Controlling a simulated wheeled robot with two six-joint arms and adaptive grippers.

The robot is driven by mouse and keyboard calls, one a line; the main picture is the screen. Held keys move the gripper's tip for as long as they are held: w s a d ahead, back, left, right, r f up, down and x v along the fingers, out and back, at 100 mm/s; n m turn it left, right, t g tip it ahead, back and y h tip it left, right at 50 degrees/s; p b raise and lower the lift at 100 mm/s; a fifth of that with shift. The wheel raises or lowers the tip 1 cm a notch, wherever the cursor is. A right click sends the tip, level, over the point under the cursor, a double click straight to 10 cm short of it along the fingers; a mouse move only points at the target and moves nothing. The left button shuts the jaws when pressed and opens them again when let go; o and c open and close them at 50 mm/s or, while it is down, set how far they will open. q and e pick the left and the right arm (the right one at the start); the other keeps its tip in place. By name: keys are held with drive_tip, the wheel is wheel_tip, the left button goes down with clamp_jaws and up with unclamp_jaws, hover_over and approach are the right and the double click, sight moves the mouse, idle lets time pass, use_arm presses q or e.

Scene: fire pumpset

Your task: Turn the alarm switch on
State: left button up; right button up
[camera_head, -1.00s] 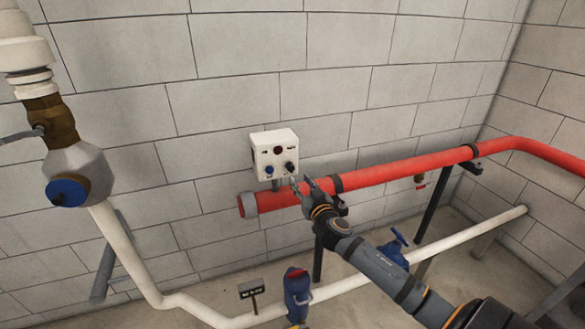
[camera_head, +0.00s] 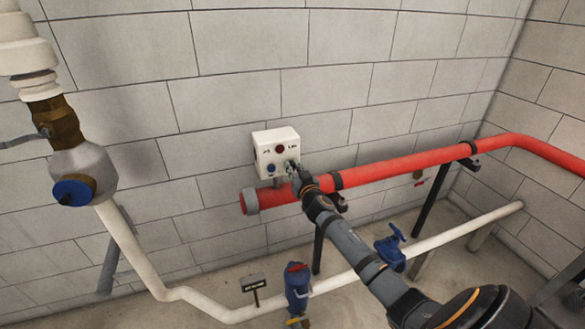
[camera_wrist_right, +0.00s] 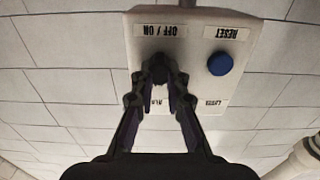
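The white alarm box (camera_head: 262,140) is mounted at the wall above the end of the red pipe. It has a dark red round lamp (camera_head: 280,149) and a blue button (camera_head: 271,168) on its front. My right gripper (camera_head: 291,167) is at the box's lower right and covers the switch there. In the right wrist view, which is upside down, the black alarm switch (camera_wrist_right: 158,67) sits by the "OFF / ON" label. Both fingertips of the right gripper (camera_wrist_right: 159,82) close around its sides. The switch's exact angle is hard to tell. My left gripper is out of view.
The blue button (camera_wrist_right: 220,63) under the "RESET" label is close beside the right gripper. A white pipe (camera_head: 440,240) with blue valves (camera_head: 390,250) lies lower. The wall above the box is clear.

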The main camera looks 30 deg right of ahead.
clamp_jaws()
drive_tip(key=shift+f, duration=0.1)
drive_tip(key=n, duration=1.1)
drive_tip(key=shift+a+n, duration=0.15)
drive_tip(key=shift+n, duration=0.25)
idle(0.3)
drive_tip(key=o, duration=0.6)
unclamp_jaws()
